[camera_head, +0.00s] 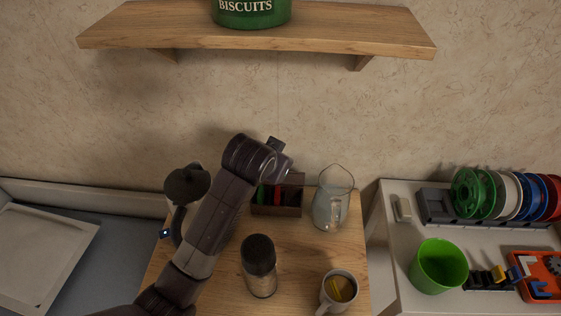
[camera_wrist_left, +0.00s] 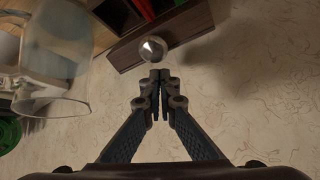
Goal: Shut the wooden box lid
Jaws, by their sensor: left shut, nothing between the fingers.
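The dark wooden box (camera_head: 276,211) stands open at the back of the wooden table, with red and green items inside. Its lid (camera_head: 294,179) is raised at the back of the box, partly hidden by my left arm. In the left wrist view the lid (camera_wrist_left: 185,37) shows as a dark panel with a round silver knob (camera_wrist_left: 152,52) on its wall-facing side. My left gripper (camera_wrist_left: 160,75) is shut and empty, its tips just short of the knob in that view. Whether they touch it I cannot tell. My right gripper is not in view.
A glass pitcher (camera_head: 332,205) stands close right of the box. A dark kettle (camera_head: 187,187) is to the left, partly behind my arm. A dark-lidded jar (camera_head: 259,268) and a mug (camera_head: 338,292) stand in front. A shelf (camera_head: 330,37) is above; the wall is close behind.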

